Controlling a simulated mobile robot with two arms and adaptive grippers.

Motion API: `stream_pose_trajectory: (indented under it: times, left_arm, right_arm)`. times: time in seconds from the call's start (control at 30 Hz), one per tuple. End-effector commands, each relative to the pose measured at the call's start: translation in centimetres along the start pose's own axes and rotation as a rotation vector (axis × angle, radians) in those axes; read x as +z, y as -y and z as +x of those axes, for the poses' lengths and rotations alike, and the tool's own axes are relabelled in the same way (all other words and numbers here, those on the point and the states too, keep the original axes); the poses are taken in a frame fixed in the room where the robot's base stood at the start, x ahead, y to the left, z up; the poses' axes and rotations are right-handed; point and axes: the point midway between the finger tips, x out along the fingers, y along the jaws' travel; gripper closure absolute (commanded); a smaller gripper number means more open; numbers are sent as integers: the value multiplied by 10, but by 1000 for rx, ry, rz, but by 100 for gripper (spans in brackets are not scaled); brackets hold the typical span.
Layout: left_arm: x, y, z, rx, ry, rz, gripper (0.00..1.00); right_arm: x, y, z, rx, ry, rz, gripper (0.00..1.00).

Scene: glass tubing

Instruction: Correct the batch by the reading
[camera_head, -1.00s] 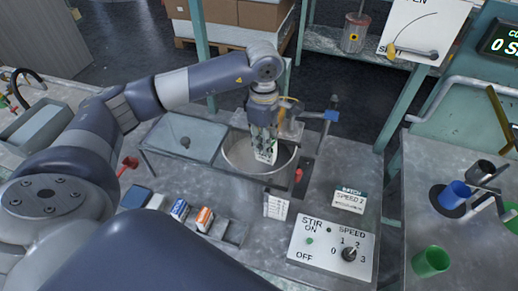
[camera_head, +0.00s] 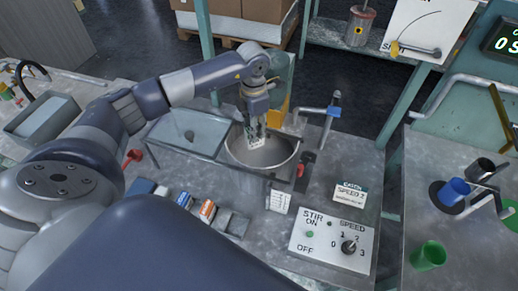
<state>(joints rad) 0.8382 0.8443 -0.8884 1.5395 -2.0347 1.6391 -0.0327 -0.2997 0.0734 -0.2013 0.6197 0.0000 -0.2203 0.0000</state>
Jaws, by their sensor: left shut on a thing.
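My left gripper (camera_head: 255,131) is over the back of the round metal pot (camera_head: 287,166), shut on a small white piece (camera_head: 256,143) with dark and green marks. The fingers hide part of the piece, and I cannot tell what it is. The pot's visible inside is grey. The control panel (camera_head: 318,262) has STIR ON/OFF, a green spot by ON and a dark speed knob (camera_head: 348,247); its exact setting is unclear. A card (camera_head: 350,194) reads SPEED 2, and a white sheet (camera_head: 278,201) stands before the pot. My right gripper is out of view.
A row of small packs sits front left, including a blue-and-white one (camera_head: 184,200) and an orange one (camera_head: 207,210). Blue (camera_head: 453,192) and green (camera_head: 429,256) cups are on the right bench.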

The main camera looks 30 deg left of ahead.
Motion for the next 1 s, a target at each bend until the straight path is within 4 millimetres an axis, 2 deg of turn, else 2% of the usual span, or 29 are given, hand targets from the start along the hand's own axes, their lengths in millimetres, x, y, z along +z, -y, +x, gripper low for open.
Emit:
stream_pose_trajectory:
  times: [0.03, 0.2, 0.47, 0.5, 0.6, 1.0]
  left_arm:
    - [0, 0, 10, 0, 1, 0, 100]
    - [1, 0, 22, 0, 2, 1, 100]
    - [0, 0, 23, 0, 2, 1, 100]
    - [0, 0, 23, 0, 2, 1, 73]
    - [0, 0, 23, 0, 2, 1, 52]
    - [0, 0, 19, 1, 2, 1, 52]
  right_arm:
    - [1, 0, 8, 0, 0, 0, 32]
    - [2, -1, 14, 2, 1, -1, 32]
    - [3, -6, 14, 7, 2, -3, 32]
    - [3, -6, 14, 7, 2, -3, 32]
    - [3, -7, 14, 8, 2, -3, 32]
    - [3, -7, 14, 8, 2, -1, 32]
